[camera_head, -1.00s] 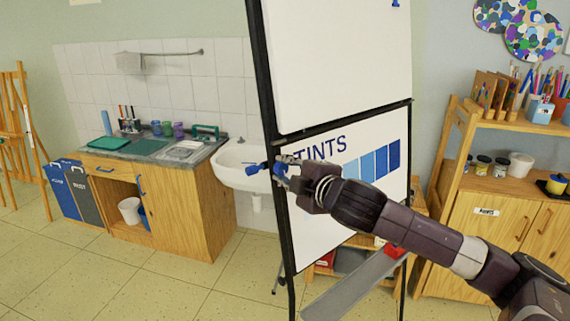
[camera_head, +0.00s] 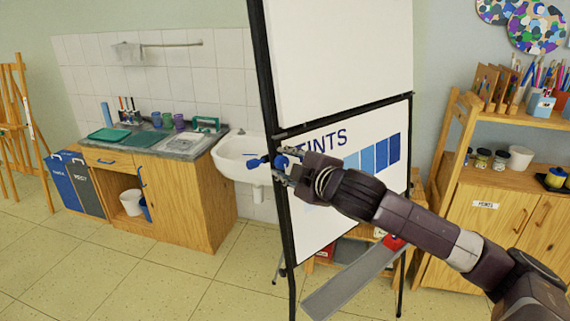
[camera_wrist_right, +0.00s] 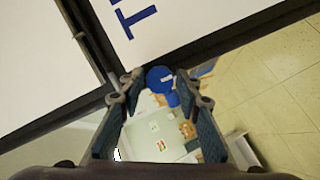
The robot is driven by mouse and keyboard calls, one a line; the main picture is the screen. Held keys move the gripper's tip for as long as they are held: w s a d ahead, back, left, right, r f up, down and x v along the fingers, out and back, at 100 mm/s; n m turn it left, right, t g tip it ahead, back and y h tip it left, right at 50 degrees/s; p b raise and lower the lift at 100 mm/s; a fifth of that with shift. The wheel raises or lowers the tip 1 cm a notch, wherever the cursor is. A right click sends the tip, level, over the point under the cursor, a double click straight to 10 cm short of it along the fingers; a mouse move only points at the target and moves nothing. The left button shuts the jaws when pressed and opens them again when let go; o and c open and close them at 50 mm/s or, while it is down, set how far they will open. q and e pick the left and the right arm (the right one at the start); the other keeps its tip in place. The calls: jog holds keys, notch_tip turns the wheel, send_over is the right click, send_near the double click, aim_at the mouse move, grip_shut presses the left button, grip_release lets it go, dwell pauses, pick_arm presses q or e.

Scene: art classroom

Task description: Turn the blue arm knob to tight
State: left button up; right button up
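The blue arm knob (camera_wrist_right: 158,78) shows in the right wrist view as a round blue disc with a pale mark, close to the dark board frame. In the head view the blue knob (camera_head: 281,161) is at the left upright of the board stand, partly covered by my gripper. My right gripper (camera_wrist_right: 160,88) has its two fingers apart, one on each side of the knob. Whether the fingertips touch it is hard to tell. The gripper also shows in the head view (camera_head: 287,165). My left gripper is in neither view.
The board stand's black frame (camera_head: 268,90) and the white "TINTS" board (camera_head: 320,225) stand right beside my gripper. A white sink (camera_head: 232,165) is behind it on the left. A wooden shelf unit (camera_head: 480,240) stands at the right. The floor at front left is clear.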

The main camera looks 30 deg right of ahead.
jog(key=shift+o, duration=0.8)
jog(key=shift+w, duration=0.15)
jog(key=shift+s, duration=0.25)
jog(key=v, duration=0.7)
jog(key=shift+a, duration=0.1)
